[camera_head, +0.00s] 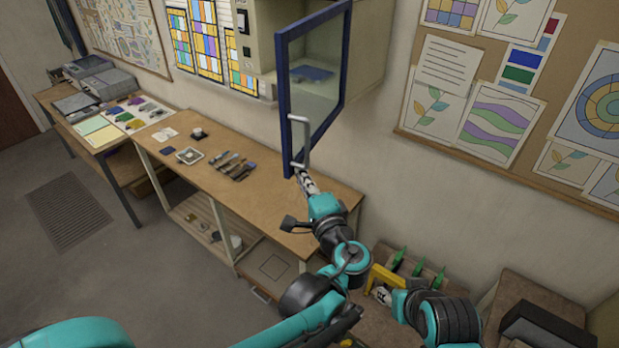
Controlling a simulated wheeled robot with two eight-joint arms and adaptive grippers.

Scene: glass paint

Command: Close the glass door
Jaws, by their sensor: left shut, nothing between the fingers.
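The glass door (281,93) has a dark blue frame and a clear pane. It stands open, swung out from the pale wall cabinet (258,35). A light grey bar handle (306,142) is on the door near its left, lower end. My left gripper (300,174) is shut and empty, just below the handle at the door's lower corner. I cannot tell whether its tips touch the door or handle.
A wooden workbench (290,215) with tools (235,167) runs below the cabinet. A pin board (400,112) with papers hangs on the wall at right. A rack with green-handled tools (420,270) stands low beside my arms. Open floor lies at left.

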